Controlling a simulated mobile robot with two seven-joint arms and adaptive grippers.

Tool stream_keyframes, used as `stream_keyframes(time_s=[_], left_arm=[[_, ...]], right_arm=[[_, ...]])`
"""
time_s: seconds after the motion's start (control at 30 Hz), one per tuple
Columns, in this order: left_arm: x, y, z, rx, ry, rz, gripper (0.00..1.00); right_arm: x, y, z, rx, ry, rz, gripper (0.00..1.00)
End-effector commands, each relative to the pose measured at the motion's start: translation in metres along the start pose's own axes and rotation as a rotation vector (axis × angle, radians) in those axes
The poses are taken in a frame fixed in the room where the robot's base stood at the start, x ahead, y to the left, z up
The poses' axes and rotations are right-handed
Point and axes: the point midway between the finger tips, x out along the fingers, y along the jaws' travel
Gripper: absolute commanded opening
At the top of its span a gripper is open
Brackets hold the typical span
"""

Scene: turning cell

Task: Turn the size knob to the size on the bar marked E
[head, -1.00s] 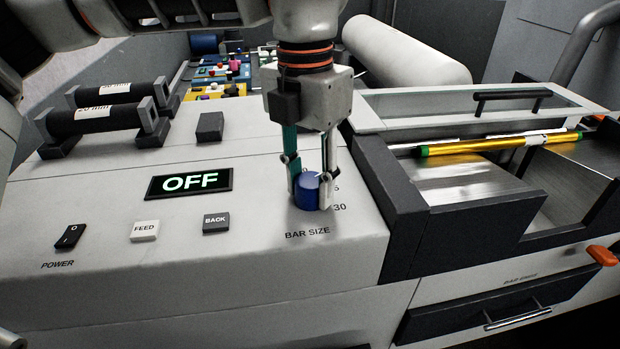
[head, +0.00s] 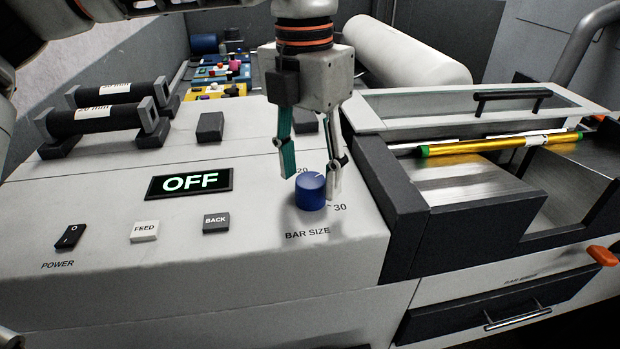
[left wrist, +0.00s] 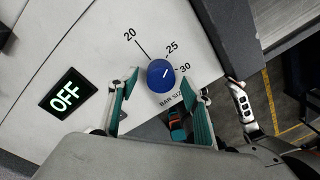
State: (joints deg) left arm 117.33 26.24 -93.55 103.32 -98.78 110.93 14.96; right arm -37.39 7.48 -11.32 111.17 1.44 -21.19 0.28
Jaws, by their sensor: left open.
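The blue size knob (head: 310,191) sits on the sloping panel above the words BAR SIZE. It also shows in the left wrist view (left wrist: 160,75), with 20, 25 and 30 printed around it. Its white line points up and right there, toward the 25 and 30 side; I cannot tell exactly which mark it meets. My left gripper (head: 311,186) is open. Its fingertips are on either side of the knob's upper part, apart at least on the left; contact on the right is unclear. A yellow bar (head: 500,145) with green ends carries a white label, not readable. No letter E is legible.
The display (head: 189,183) reads OFF. POWER switch (head: 70,236), FEED button (head: 145,231) and BACK button (head: 216,223) lie left of the knob. Dark bars (head: 110,118) with white labels rest on holders at the left. A raised dark tray wall (head: 385,190) stands close right of the knob.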

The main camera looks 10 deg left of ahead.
Motion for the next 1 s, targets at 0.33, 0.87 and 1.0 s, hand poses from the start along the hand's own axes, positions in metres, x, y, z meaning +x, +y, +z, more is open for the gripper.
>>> stream_keyframes(time_s=[0.33, 0.87, 1.0], left_arm=[[-0.071, 0.000, 0.000, -0.002, -0.003, 0.000, 0.49], [-0.098, 0.000, 0.000, 0.000, 0.000, -0.001, 0.49], [-0.098, 0.000, 0.000, 0.001, 0.000, -0.001, 0.49]], right_arm=[[0.000, 0.001, -0.001, -0.001, 0.002, 0.002, 0.40], [0.000, 0.002, -0.001, -0.001, 0.003, 0.002, 0.40], [0.000, 0.002, -0.002, -0.001, 0.003, 0.002, 0.40]])
